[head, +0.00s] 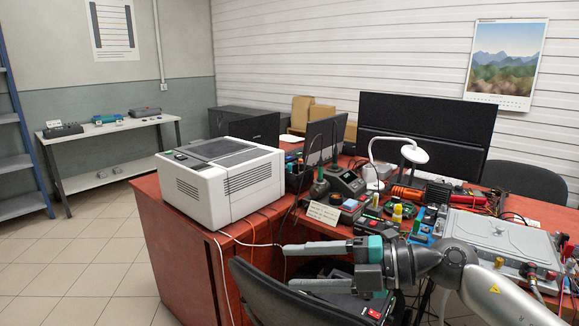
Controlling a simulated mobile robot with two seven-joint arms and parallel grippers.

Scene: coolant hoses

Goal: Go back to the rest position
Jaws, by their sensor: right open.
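My right gripper (300,267) reaches in from the lower right in the head view. Its two dark fingers point left and stand apart, with nothing between them. It is in front of the desk edge and above or beside the dark chair (262,292); the exact gap to the chair I cannot tell. My left gripper is not in view. A grey metal plate or box with fittings (500,240) lies at the right of the desk, partly behind my right arm.
A red-topped desk (165,205) carries a white boxy machine (222,180), a soldering station (343,180), a white lamp (413,153) and many small tools. A second chair (525,178) stands behind. A side table (110,130) is at the back left. The tiled floor (80,260) at left is clear.

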